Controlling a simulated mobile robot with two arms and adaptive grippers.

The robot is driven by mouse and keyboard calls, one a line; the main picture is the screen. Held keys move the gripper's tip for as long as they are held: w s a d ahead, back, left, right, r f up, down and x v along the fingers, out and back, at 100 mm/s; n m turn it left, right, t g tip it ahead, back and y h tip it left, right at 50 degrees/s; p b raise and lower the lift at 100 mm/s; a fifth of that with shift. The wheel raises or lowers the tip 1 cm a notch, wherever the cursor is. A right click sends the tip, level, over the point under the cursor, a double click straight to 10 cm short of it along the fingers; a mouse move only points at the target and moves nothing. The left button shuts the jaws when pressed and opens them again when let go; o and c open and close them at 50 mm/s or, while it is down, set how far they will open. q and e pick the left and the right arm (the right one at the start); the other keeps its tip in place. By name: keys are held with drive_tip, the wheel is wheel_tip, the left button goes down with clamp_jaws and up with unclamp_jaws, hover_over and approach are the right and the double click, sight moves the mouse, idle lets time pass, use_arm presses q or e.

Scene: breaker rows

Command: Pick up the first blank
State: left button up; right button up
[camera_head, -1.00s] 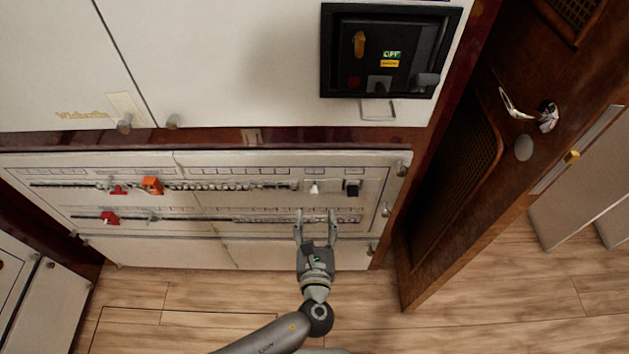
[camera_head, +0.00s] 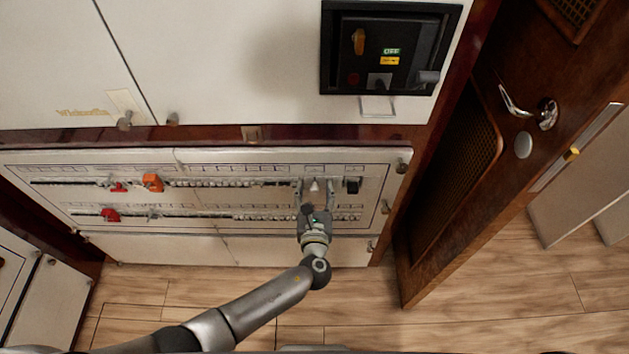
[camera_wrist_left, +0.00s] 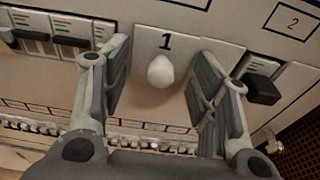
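The first blank (camera_wrist_left: 150,47) is a pale plate marked "1" with a round white knob (camera_wrist_left: 160,71), set in the upper breaker row. In the left wrist view the knob lies between the fingers of my left gripper (camera_wrist_left: 158,85), which is open, with space on both sides. In the head view the white knob (camera_head: 315,186) shows between the fingertips of my left gripper (camera_head: 316,190), at the right part of the panel. My right gripper is not seen.
Black breaker switches flank the blank, one at the right (camera_wrist_left: 262,90) and others at the left (camera_wrist_left: 72,42). A lower breaker row (camera_head: 270,217) runs beneath. Red (camera_head: 110,215) and orange (camera_head: 153,182) pieces sit further left. An open wooden door (camera_head: 450,180) stands at the right.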

use_arm(q)
drive_tip(key=c, duration=0.4)
drive_tip(key=shift+s+r, duration=0.3)
drive_tip(key=shift+r, duration=0.05)
drive_tip(key=s+r, duration=0.2)
drive_tip(key=s, duration=0.2)
drive_tip(key=s+r+p, duration=0.1)
drive_tip(key=s+r, duration=0.2)
drive_tip(key=s, duration=0.2)
drive_tip(key=s+r+p, duration=0.1)
drive_tip(key=s+r, duration=0.1)
drive_tip(key=s, duration=0.2)
drive_tip(key=shift+s+r, duration=0.15)
drive_tip(key=shift+s, duration=0.05)
drive_tip(key=shift+c, duration=0.2)
drive_tip(key=shift+r+p, duration=0.1)
drive_tip(key=shift+p, duration=0.2)
drive_tip(key=shift+s, duration=0.15)
drive_tip(key=s+p, duration=0.1)
drive_tip(key=s, duration=0.9)
drive_tip(key=shift+p, duration=0.4)
